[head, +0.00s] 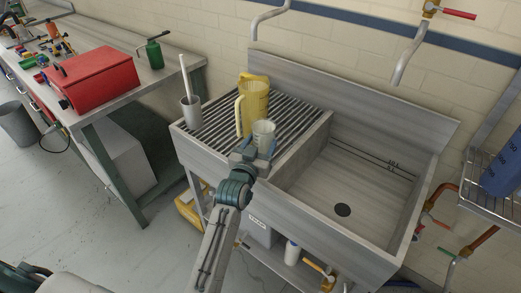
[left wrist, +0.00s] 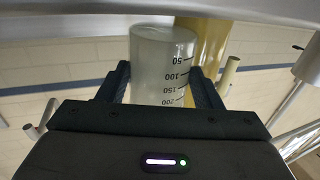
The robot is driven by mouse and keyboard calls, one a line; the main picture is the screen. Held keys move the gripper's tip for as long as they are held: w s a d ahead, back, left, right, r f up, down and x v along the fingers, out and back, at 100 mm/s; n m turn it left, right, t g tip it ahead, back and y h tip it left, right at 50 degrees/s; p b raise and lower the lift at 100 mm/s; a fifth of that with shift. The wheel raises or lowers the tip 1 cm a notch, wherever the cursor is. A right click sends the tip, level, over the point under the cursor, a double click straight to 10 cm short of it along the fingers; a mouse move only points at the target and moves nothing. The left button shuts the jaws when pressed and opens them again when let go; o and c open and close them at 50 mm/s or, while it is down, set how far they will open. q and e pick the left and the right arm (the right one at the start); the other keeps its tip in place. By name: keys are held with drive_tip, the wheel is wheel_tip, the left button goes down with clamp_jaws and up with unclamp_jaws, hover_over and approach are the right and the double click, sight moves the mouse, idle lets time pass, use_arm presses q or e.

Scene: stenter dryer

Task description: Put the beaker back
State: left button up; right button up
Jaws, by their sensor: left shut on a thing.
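The beaker (head: 264,132) is a clear, whitish cup at the front right of the ribbed drainboard (head: 217,112). It also shows in the left wrist view (left wrist: 160,62), with dark volume marks on its side. My left gripper (head: 255,150) is shut on the beaker, with one finger on each side of it. In the left wrist view the left gripper (left wrist: 163,90) has the beaker between its dark fingers. I cannot tell whether the beaker's base touches the drainboard. My right gripper is not seen.
A yellow jug (head: 254,103) stands just behind the beaker. A grey cup with a white stick (head: 191,112) stands at the drainboard's left. The sink basin (head: 335,190) to the right is empty. A red toolbox (head: 95,78) sits on the left workbench.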

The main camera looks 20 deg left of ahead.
use_arm(q)
wheel_tip(320, 180, down, 3)
drive_tip(key=shift+w+r+p, duration=0.1)
drive_tip(key=shift+r+p, duration=0.05)
drive_tip(key=shift+p, duration=0.25)
drive_tip(key=shift+f, duration=0.4)
drive_tip(key=shift+f, duration=0.15)
drive_tip(key=o, duration=1.1)
